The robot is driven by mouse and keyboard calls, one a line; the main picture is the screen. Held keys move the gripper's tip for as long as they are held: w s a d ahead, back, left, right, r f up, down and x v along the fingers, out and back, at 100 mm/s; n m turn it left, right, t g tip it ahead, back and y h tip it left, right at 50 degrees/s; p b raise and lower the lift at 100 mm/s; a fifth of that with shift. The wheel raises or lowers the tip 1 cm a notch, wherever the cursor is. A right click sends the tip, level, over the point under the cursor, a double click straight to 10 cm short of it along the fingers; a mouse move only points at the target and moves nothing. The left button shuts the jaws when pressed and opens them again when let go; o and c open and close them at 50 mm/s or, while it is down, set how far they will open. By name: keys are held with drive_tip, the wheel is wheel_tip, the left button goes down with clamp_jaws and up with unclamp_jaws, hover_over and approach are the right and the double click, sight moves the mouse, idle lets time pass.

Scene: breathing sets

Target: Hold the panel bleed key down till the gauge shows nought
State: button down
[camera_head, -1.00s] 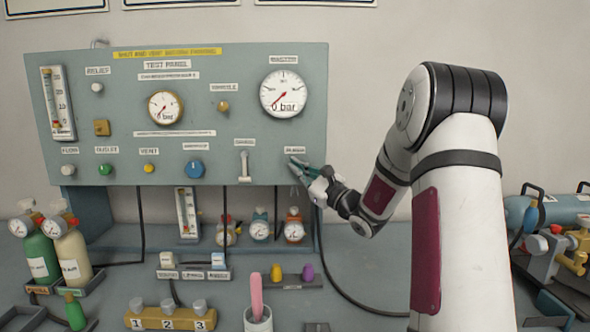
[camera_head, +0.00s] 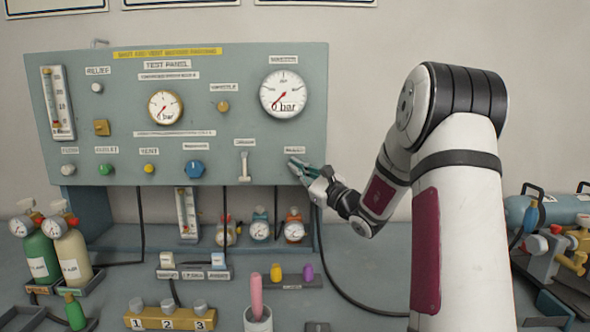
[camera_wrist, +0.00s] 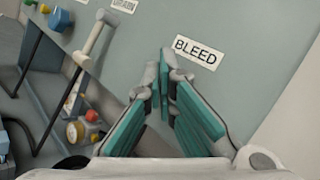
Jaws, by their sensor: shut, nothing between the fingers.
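The grey-green test panel (camera_head: 225,130) stands upright at the back of the bench. Its large round gauge (camera_head: 283,93) at the upper right reads 0 bar, with the needle at the lower left. The BLEED label (camera_head: 294,150) is at the panel's lower right and also shows in the wrist view (camera_wrist: 199,53). My gripper (camera_head: 293,163) is shut and empty, its tips at the panel just by this label. In the wrist view my gripper's teal fingers (camera_wrist: 166,70) meet at the tips. The bleed key is hidden behind them; I cannot tell whether it is pressed.
A lever switch (camera_head: 244,166) sits left of my gripper, with a blue knob (camera_head: 194,168) beyond it. A smaller gauge (camera_head: 165,107) also reads 0 bar. Green (camera_head: 41,258) and cream (camera_head: 72,256) cylinders stand at the left. A pink-handled thing in a cup (camera_head: 257,295) stands in front.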

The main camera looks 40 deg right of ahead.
drive_tip(key=shift+s+a, duration=0.5)
drive_tip(key=shift+s, duration=0.3)
drive_tip(key=shift+s+a+p, duration=0.3)
drive_tip(key=shift+s+a, duration=0.4)
drive_tip(key=shift+s, duration=0.35)
drive_tip(key=shift+s+a+p, duration=0.3)
drive_tip(key=shift+s+a, duration=0.4)
drive_tip(key=shift+s, duration=0.35)
